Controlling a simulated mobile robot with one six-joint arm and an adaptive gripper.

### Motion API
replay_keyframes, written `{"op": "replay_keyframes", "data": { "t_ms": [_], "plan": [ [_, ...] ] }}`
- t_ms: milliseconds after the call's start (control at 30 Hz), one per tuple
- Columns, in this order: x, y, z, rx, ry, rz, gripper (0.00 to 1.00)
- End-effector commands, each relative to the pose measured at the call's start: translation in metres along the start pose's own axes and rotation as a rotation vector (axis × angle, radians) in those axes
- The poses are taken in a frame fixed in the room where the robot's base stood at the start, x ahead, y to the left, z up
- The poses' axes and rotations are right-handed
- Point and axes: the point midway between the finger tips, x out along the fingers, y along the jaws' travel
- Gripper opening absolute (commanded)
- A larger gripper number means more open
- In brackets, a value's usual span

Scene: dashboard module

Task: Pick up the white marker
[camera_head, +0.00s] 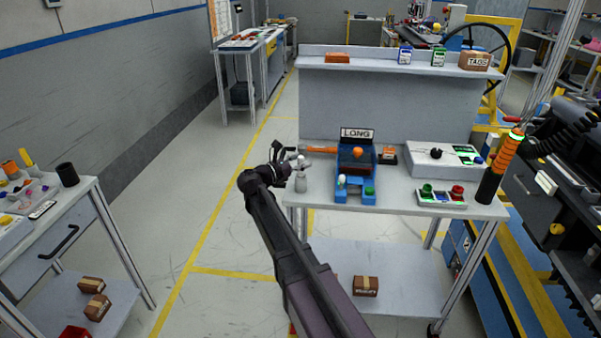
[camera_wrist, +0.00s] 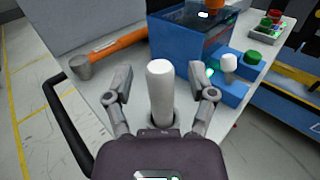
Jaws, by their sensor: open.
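The white marker (camera_wrist: 160,88) stands between the two fingers of my gripper (camera_wrist: 164,90) in the wrist view, with a visible gap on each side. My gripper (camera_head: 287,160) is open there, close beside the marker's upper part.
An orange-handled hammer (camera_wrist: 118,46) lies left of the marker in the wrist view. The blue module (camera_wrist: 190,50) labelled LONG stands close to the right, with white and green knobs. A button box (camera_head: 441,196) sits farther right. Open floor lies left of the bench.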

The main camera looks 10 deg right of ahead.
Motion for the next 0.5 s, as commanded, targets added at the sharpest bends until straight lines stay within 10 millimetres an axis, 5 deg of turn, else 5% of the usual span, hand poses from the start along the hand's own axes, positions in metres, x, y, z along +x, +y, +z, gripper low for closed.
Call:
{"op": "replay_keyframes", "data": {
  "t_ms": [167,400,500],
  "plan": [
    [-0.0001,0.0,0.0,0.0,0.0,0.0,0.72],
    [0.0,-0.0001,0.0,0.0,0.0,0.0,0.0],
    [0.0,-0.0001,0.0,0.0,0.0,0.0,0.0]
  ]
}}
